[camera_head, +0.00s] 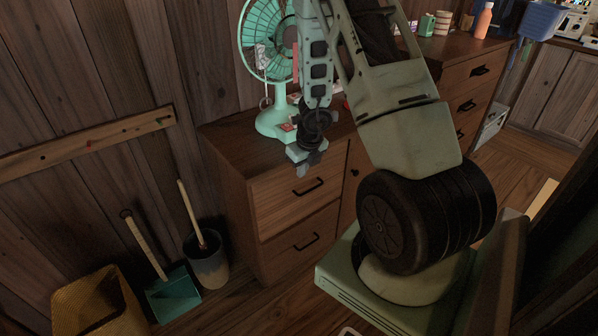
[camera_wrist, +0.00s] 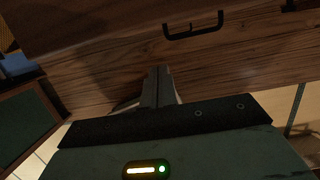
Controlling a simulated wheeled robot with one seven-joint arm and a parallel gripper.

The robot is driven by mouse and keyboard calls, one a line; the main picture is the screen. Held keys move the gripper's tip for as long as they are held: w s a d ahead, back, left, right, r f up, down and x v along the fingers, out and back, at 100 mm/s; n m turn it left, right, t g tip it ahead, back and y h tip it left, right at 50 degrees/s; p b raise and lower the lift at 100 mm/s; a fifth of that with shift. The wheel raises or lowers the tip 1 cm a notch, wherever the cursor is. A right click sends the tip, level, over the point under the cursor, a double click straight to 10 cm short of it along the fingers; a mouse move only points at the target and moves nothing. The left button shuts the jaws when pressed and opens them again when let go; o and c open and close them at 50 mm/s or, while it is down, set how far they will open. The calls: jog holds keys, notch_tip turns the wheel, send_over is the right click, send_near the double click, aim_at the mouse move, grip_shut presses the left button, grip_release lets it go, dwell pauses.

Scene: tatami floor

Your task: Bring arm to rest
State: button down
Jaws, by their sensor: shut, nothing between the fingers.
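My gripper (camera_head: 307,170) hangs at the end of my raised, folded arm in the head view, in front of the wooden drawer cabinet (camera_head: 281,238). Its fingers look closed together and hold nothing. In the wrist view my gripper (camera_wrist: 159,75) shows its closed fingers pointing toward a wooden drawer front with a dark handle (camera_wrist: 193,28). Whether the fingertips touch the wood cannot be told.
A mint green fan (camera_head: 270,120) stands on the cabinet behind my arm. A teal dustpan (camera_head: 172,294), a grey bucket (camera_head: 208,264) and a woven basket (camera_head: 98,303) stand on the floor at left. An orange bottle (camera_head: 483,20) stands on the counter at right.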

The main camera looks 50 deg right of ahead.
jog(key=p+v, duration=0.3)
jog(key=v, duration=0.3)
jog(key=shift+r, duration=0.25)
jog(key=shift+s+a, duration=0.1)
jog(key=w+a+r+n+y+p, duration=0.1)
jog(key=w+a+r+n, duration=0.15)
jog(key=a+n, duration=0.35)
jog(key=w+a+r+n+y+p, duration=0.1)
jog(key=w+a+r+n, duration=0.2)
jog(key=a, duration=0.4)
jog(key=s+a+r+n+y+p, duration=0.1)
jog(key=s+a+r+n, duration=0.1)
jog(key=a+r+n, duration=0.35)
jog(key=s+a+r+n+y, duration=0.1)
jog(key=s+a+r+n, duration=0.15)
jog(key=a+n, duration=0.65)
jog(key=s+a+r+n+g+h+p, duration=0.1)
jog(key=s+a+r+n, duration=0.4)
jog(key=s+n, duration=0.4)
jog(key=s+a+r+n+g+h+p, duration=0.1)
jog(key=s+a+r+n, duration=0.3)
jog(key=s+a+n, duration=0.4)
jog(key=s+n, duration=0.1)
jog(key=n, duration=0.4)
jog(key=shift+r+n+g+h+p, duration=0.3)
jog(key=shift+r+n+h+p, duration=0.05)
jog(key=shift+r+h+p, duration=0.05)
jog(key=shift+s+a, duration=0.1)
jog(key=shift+s, duration=0.05)
